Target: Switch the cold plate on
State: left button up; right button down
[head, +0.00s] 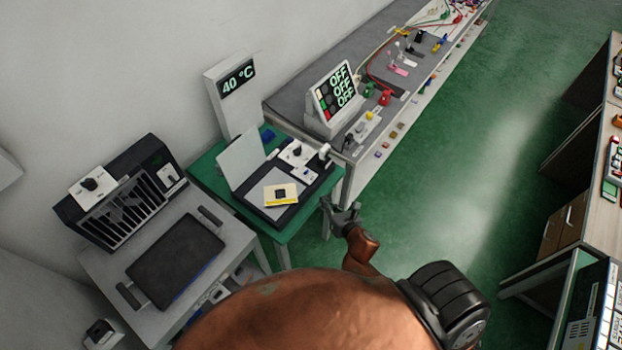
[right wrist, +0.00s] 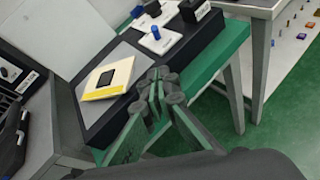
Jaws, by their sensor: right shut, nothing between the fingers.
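A dark low device with a grey plate (head: 268,206), which looks like the cold plate, stands on a green table; its pale lid (head: 241,158) is raised. A cream card (head: 281,195) with a dark square lies on the plate; it also shows in the right wrist view (right wrist: 108,78). Beside the plate is a white panel with a black knob (head: 297,152). In the right wrist view a blue-tipped lever (right wrist: 156,33) stands on a white base on the device. My right gripper (head: 347,212) is shut and empty, in front of the device's near right corner. My left gripper is out of view.
A display (head: 238,78) reading 40 °C stands behind the device. A sign (head: 337,90) reads OFF on three lines on the grey bench to the right. A slatted unit (head: 128,205) and dark tray (head: 176,262) stand left. Green floor (head: 430,170) is clear to the right.

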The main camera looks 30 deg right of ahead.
aim_at(311, 184)
jog(key=x, duration=1)
jog(key=shift+w, duration=0.3)
jog(key=shift+w+d+r+p, duration=0.15)
jog(key=shift+w+r+p, duration=0.15)
jog(key=shift+w, duration=0.2)
jog(key=shift+w+d+r+p, duration=0.15)
jog(key=shift+w+r+p, duration=0.1)
jog(key=shift+w+p, duration=0.2)
jog(key=shift+w+d+r, duration=0.1)
jog(key=shift+w+d, duration=0.05)
jog(key=shift+w, duration=0.4)
